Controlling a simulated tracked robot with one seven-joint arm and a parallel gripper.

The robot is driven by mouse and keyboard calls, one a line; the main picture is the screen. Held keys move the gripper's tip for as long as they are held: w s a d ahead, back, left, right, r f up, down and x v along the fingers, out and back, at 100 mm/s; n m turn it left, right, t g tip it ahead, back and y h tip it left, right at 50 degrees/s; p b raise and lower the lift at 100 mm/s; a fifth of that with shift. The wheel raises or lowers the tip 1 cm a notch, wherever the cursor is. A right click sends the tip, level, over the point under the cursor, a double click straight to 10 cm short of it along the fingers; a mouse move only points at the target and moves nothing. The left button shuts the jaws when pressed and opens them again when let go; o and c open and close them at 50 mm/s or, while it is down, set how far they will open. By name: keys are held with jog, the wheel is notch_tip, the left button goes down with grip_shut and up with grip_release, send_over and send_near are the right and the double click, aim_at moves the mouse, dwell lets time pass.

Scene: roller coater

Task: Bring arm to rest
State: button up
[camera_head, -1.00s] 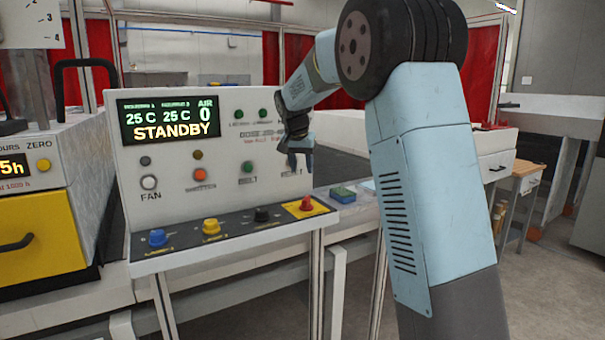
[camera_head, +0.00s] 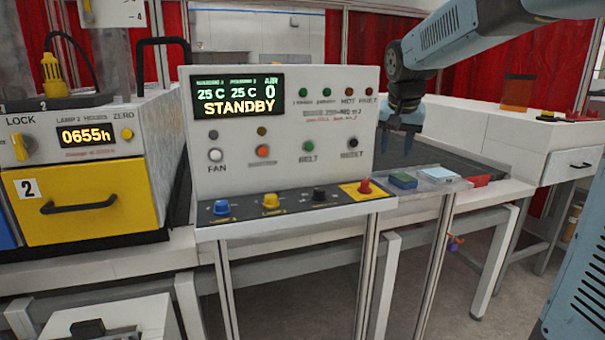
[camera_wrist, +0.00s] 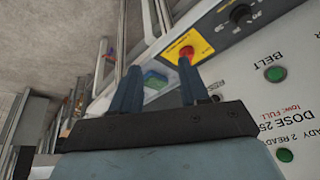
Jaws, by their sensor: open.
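My gripper (camera_head: 397,142) points down, open and empty, just right of the control panel (camera_head: 230,150) in the head view. In the wrist view its two blue fingers (camera_wrist: 160,88) stand apart with nothing between them. My arm reaches in from the upper right of the head view, with its wrist above the belt bed. The panel screen reads STANDBY, 25 C, 25 C and AIR 0. The red button (camera_head: 365,186) on its yellow plate is at the panel's lower right; it also shows in the wrist view (camera_wrist: 186,52), beyond the right finger and apart from it as far as I can tell.
Green and blue blocks (camera_head: 403,180) and a pale pad (camera_head: 438,174) lie on the ledge right of the panel. A yellow drawer unit (camera_head: 85,205) stands at left. A white bench (camera_head: 530,140) is at the right. Open floor (camera_head: 420,290) shows below.

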jog(key=s+f+n, duration=0.1)
jog(key=s+f, duration=0.2)
jog(key=s, duration=1.1)
jog(key=s+f+n+t, duration=0.1)
jog(key=s+f, duration=0.3)
jog(key=s, duration=1)
jog(key=shift+d+n+y, duration=0.4)
jog(key=shift+n, duration=0.4)
jog(key=shift+c, duration=0.2)
